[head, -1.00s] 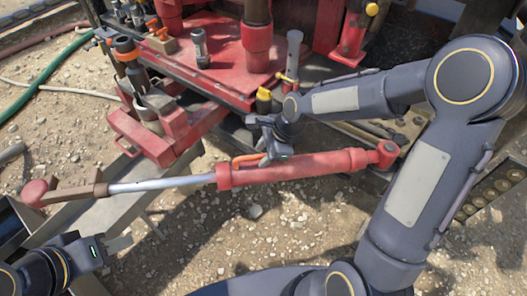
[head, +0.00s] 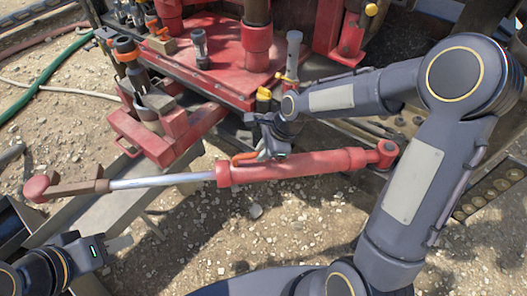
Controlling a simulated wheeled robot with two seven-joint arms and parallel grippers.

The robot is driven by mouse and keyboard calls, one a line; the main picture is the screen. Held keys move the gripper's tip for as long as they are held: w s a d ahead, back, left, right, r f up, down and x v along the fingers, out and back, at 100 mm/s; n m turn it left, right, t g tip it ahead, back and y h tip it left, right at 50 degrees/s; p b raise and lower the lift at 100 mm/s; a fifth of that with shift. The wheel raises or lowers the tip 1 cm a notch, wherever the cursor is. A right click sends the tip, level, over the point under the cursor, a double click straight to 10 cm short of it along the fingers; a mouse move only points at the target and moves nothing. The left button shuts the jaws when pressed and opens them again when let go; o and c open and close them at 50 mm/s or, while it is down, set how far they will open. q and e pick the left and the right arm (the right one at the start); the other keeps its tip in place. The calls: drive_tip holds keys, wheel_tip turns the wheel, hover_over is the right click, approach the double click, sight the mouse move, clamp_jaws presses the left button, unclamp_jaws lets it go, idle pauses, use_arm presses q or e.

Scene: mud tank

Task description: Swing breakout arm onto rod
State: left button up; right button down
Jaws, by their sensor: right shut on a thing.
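The breakout arm is a red cylinder (head: 310,166) with a silver shaft (head: 160,181) and a brown jaw piece (head: 80,188) ending in a red knob (head: 36,188). It lies roughly level across the middle, in front of the rig. The upright rod (head: 257,12) stands at the top centre above a red collar (head: 257,42); the jaw piece is well apart from it, to the lower left. My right gripper (head: 264,156) is shut on the cylinder's orange handle (head: 243,158), partly hiding it. My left gripper (head: 118,244) is low at the left, apart from the arm; its finger gap is unclear.
The red rig deck (head: 215,72) carries several tools. A red bracket with a clamp (head: 160,130) juts out at left, just above the shaft. A green hose (head: 45,75) lies on gravel at far left. Open gravel (head: 230,235) lies below the cylinder.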

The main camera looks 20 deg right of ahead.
drive_tip(key=w+d+m+t+h+p, duration=0.1)
drive_tip(key=w+d+m, duration=0.1)
drive_tip(key=w, duration=0.7)
drive_tip(key=w+d+m+p, duration=0.2)
drive_tip(key=w+d+m, duration=0.1)
drive_tip(key=w, duration=0.7)
drive_tip(key=shift+w+d+r+m+t+h, duration=0.15)
drive_tip(key=shift+d+m+t+h, duration=0.2)
drive_tip(key=shift+d, duration=0.4)
drive_tip(key=c, duration=1.8)
unclamp_jaws()
drive_tip(key=shift+w+d, duration=0.1)
drive_tip(key=o, duration=0.4)
drive_tip(key=shift+w, duration=0.1)
drive_tip(key=b+v, duration=0.1)
drive_tip(key=v, duration=0.6)
drive_tip(key=shift+s+r, duration=0.25)
drive_tip(key=shift+r, duration=0.05)
